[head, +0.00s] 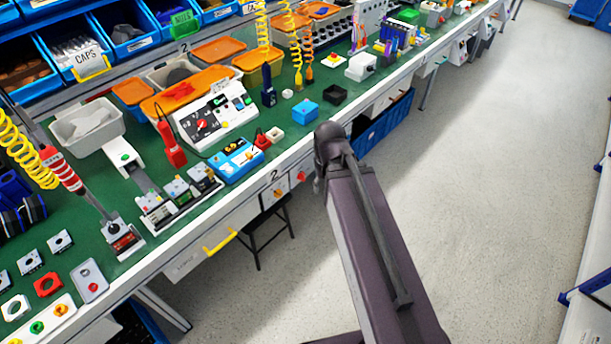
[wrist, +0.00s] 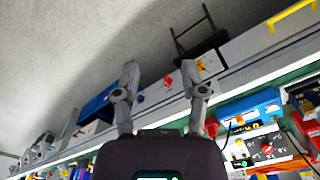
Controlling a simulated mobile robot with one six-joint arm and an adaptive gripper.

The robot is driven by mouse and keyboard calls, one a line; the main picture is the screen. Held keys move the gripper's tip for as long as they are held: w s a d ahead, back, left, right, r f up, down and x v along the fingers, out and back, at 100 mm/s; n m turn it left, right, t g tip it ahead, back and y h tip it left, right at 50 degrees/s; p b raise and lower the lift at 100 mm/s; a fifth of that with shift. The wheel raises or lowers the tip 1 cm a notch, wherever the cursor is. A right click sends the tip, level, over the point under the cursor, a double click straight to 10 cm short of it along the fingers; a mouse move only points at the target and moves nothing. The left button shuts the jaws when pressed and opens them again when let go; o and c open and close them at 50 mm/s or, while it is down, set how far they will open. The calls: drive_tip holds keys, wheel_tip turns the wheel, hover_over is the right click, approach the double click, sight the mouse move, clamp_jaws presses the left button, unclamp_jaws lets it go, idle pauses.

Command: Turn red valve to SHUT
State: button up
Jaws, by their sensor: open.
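A small red valve knob (head: 301,176) sits on the white front panel under the bench edge. An orange knob (head: 279,191) is on the same panel to its left. In the wrist view, a red knob (wrist: 167,81) lies beyond the fingers, in the gap between them, and an orange one (wrist: 200,65) lies near the right fingertip. A red rotary knob (head: 201,124) also shows on the white control box on the bench. My gripper (wrist: 159,75) is open and empty, apart from the front panel. In the head view my arm hides the fingers. The valve markings are too small to read.
The green bench (head: 130,180) carries the white control box (head: 225,115), a blue device (head: 237,160) and loose parts. A yellow handle (head: 220,240) sticks out from the front. A dark stool (head: 265,230) stands below. The floor (head: 500,150) to the right is clear.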

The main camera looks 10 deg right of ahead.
drive_tip(key=n+t+y+b, duration=0.7)
drive_tip(key=t+y+b, duration=0.55)
drive_tip(key=b, duration=3.55)
approach(305, 176)
drive_tip(key=s+d+t+h, duration=0.1)
drive_tip(key=s+t+h, duration=0.1)
drive_tip(key=s, duration=0.2)
drive_tip(key=shift+w, duration=0.1)
drive_tip(key=shift+x, duration=6.8)
drive_tip(key=shift+a, duration=0.1)
